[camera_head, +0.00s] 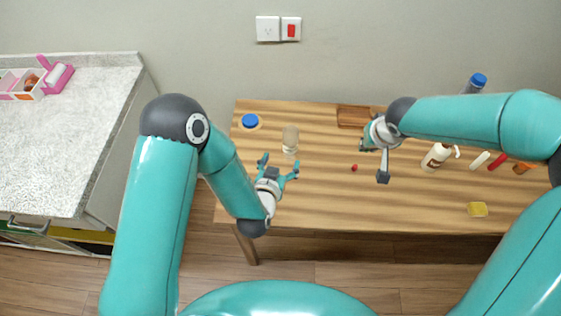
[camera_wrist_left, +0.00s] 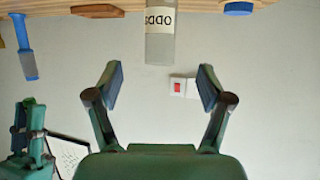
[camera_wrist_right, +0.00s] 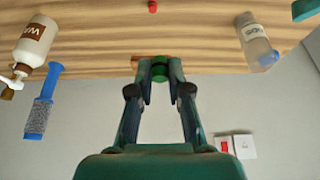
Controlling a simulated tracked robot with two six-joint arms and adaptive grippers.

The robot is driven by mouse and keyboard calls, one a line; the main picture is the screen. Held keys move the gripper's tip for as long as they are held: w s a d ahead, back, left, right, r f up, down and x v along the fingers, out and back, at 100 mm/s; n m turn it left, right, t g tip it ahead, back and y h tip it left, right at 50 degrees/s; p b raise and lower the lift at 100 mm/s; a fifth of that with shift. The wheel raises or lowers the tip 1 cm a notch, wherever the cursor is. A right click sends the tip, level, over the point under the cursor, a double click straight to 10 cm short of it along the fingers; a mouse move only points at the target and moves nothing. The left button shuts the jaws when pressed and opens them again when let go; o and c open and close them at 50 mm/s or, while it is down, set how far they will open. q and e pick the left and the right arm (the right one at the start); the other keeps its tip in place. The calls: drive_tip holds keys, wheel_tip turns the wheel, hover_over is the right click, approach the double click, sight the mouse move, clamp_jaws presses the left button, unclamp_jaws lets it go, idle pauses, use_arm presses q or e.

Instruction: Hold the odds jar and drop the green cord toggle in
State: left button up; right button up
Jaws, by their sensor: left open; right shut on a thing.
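The odds jar (camera_head: 290,138) is a clear jar with a pale label, standing on the wooden table. It also shows in the left wrist view (camera_wrist_left: 160,35), its label reading ODDS, and in the right wrist view (camera_wrist_right: 257,45). My left gripper (camera_head: 279,168) is open and empty, on the near side of the jar, fingers spread toward it without touching. My right gripper (camera_wrist_right: 159,74) is shut on the green cord toggle (camera_wrist_right: 159,71), to the right of the jar and apart from it. The toggle cannot be made out in the head view.
A blue lid (camera_head: 249,121) lies left of the jar. A brown wooden tray (camera_head: 353,113) is at the back. A small red piece (camera_head: 354,168), a white bottle (camera_head: 437,155) and a yellow block (camera_head: 477,209) are to the right. The table front is mostly clear.

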sight(289, 144)
use_arm(q)
drive_tip(key=shift+r, duration=0.4)
drive_tip(key=x, duration=1.2)
drive_tip(key=shift+w, duration=0.1)
drive_tip(key=c, duration=1.3)
drive_tip(key=shift+o, duration=0.2)
